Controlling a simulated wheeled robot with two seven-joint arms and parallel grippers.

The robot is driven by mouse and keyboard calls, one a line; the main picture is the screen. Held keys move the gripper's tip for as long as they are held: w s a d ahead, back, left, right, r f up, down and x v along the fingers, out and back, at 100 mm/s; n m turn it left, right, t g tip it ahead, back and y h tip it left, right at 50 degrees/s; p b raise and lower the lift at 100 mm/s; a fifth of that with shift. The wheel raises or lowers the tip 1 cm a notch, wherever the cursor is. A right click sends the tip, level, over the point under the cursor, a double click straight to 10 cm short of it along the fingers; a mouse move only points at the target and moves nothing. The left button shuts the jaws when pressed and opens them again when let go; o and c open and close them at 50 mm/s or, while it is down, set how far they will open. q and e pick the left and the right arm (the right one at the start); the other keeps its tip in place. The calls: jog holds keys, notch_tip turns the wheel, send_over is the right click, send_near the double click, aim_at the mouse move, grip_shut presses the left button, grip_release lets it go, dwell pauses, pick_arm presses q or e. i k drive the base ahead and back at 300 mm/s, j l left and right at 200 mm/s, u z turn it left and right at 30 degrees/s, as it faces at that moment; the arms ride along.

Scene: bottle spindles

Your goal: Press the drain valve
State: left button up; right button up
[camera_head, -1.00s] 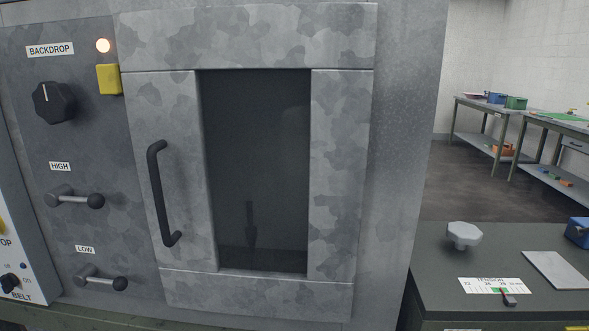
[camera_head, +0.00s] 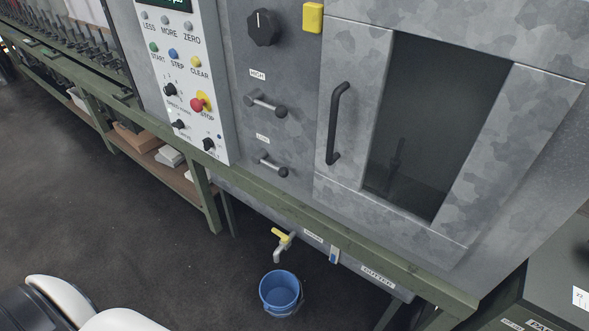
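The drain valve (camera_head: 283,238) is a small tap with a yellow lever, set low on the grey tank under the machine's green front rail. Its spout points down. A blue bucket (camera_head: 281,291) stands on the floor below the spout. White and black parts of my own body show at the lower left, well apart from the valve. Neither of my grippers is in view.
The green rail (camera_head: 345,232) runs above and in front of the valve. A label reading GUTTER (camera_head: 378,276) is to the valve's right. The control panel (camera_head: 190,85) and cabinet door (camera_head: 440,120) are above. The floor (camera_head: 130,220) left of the bucket is clear.

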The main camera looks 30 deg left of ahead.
aim_at(285, 238)
jog(key=u, duration=0.95)
